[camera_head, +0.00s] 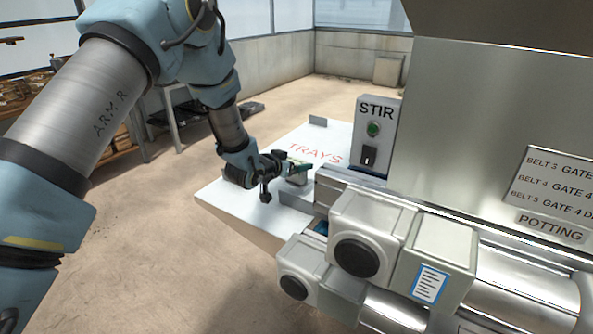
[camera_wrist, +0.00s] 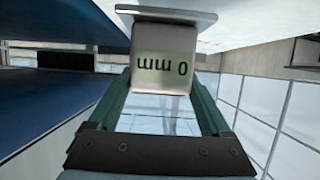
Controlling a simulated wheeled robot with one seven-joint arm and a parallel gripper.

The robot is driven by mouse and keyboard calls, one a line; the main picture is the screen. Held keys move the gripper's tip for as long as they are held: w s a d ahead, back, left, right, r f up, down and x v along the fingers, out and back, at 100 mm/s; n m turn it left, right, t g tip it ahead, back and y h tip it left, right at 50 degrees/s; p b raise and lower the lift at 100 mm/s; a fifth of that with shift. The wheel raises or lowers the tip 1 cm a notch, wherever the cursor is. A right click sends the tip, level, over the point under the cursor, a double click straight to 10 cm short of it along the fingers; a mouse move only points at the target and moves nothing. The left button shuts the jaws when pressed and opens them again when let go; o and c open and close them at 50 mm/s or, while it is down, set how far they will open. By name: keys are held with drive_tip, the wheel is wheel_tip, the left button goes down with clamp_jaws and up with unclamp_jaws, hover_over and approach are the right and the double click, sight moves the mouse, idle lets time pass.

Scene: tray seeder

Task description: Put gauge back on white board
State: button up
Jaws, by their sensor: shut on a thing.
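The gauge is a pale block (camera_wrist: 163,58) marked "0 mm", upside down in the wrist view, with a thin flat plate along its top edge there. My gripper (camera_wrist: 161,92) is shut on it, with one green finger on each side. In the head view my gripper (camera_head: 303,169) is over the white board (camera_head: 232,203), near the red word TRAYS, and the gauge (camera_head: 297,179) shows small and partly hidden behind the fingers. I cannot tell whether the gauge touches the board.
A grey STIR box (camera_head: 374,135) with a green button stands at the board's right. The steel machine (camera_head: 480,130) and its grey motor housings (camera_head: 372,235) fill the right side, close to my gripper. The board's front left part is clear.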

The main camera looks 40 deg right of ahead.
drive_tip(key=shift+f+p, duration=0.4)
drive_tip(key=shift+f, duration=1.35)
drive_tip(key=shift+f, duration=0.1)
drive_tip(key=o, duration=1.5)
drive_tip(key=b+v, duration=0.3)
drive_tip(key=v, duration=0.9)
